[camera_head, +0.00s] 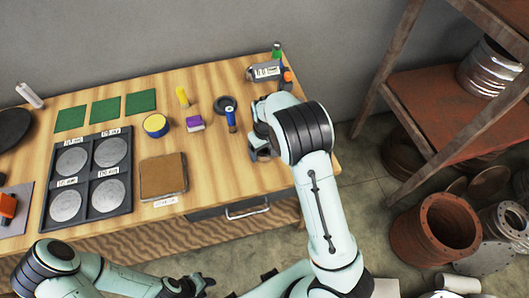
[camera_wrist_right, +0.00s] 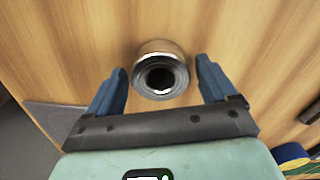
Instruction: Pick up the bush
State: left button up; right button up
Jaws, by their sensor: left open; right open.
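The bush (camera_wrist_right: 160,72) is a short, shiny metal cylinder with a dark round hole, standing on the wooden table in the right wrist view. My right gripper (camera_wrist_right: 161,88) is open, with one blue finger on each side of the bush and a gap visible on both sides. In the head view my right gripper (camera_head: 261,151) is over the right part of the table, and I cannot make out the bush there. My left gripper (camera_head: 199,284) is open and empty, low in front of the table.
A brown pad (camera_head: 163,176) and a dark tray (camera_head: 90,180) are further left. A rusty shelf (camera_head: 435,110) stands right.

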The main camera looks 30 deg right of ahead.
jog(key=shift+f, duration=0.4)
jog(key=c, duration=1.2)
jog(key=shift+c, duration=1.1)
jog(key=shift+r, duration=0.15)
